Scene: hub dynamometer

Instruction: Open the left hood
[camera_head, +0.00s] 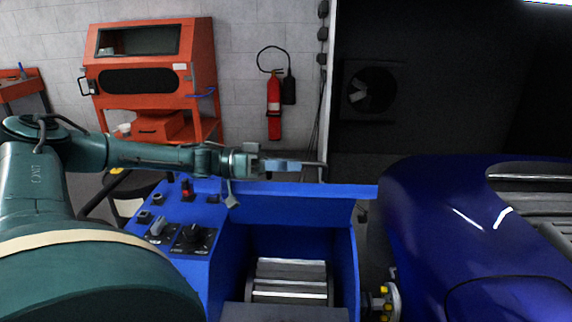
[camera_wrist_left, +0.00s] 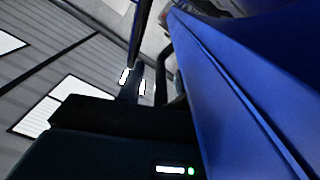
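The blue dynamometer housing (camera_head: 204,246) stands in front of me, with a control panel at its left. A blue hood panel (camera_head: 300,203) rises along the far side of its bay, and metal rollers (camera_head: 290,281) show in the bay. My left gripper (camera_head: 308,166) is just above and behind the panel's top edge, pointing right. In the left wrist view a large blue surface (camera_wrist_left: 235,80) fills the right side, close beside the gripper's dark fingers (camera_wrist_left: 134,84). A dark curved bar shows near them. Whether the fingers touch or hold anything is unclear. My right gripper is out of view.
A glossy blue car body (camera_head: 450,220) stands at the right, close to the housing. An orange cabinet (camera_head: 150,75) and a red fire extinguisher (camera_head: 274,105) are at the back wall. A dark opening with a fan (camera_head: 370,90) is behind.

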